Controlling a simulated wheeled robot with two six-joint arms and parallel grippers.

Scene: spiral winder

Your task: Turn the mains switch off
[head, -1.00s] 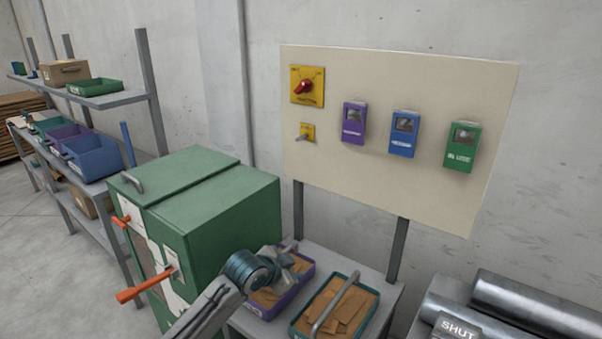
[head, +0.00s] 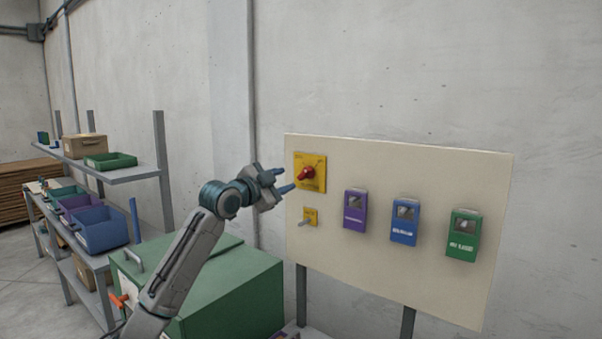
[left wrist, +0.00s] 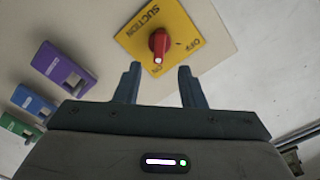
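A red rotary knob (head: 307,174) sits on a yellow plate (head: 319,186) at the upper left of the beige panel. My left gripper (head: 287,180) is open and empty, just left of the red knob in the head view. In the left wrist view the knob appears between and beyond the fingertips (left wrist: 160,70), seemingly untouched. My right gripper is out of view.
Purple (head: 355,210), blue (head: 405,221) and green (head: 463,234) boxes are mounted along the beige panel (head: 420,280). A green cabinet (head: 225,290) stands below my left arm. A shelf rack (head: 130,174) with bins is at the left. Bare wall surrounds the panel.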

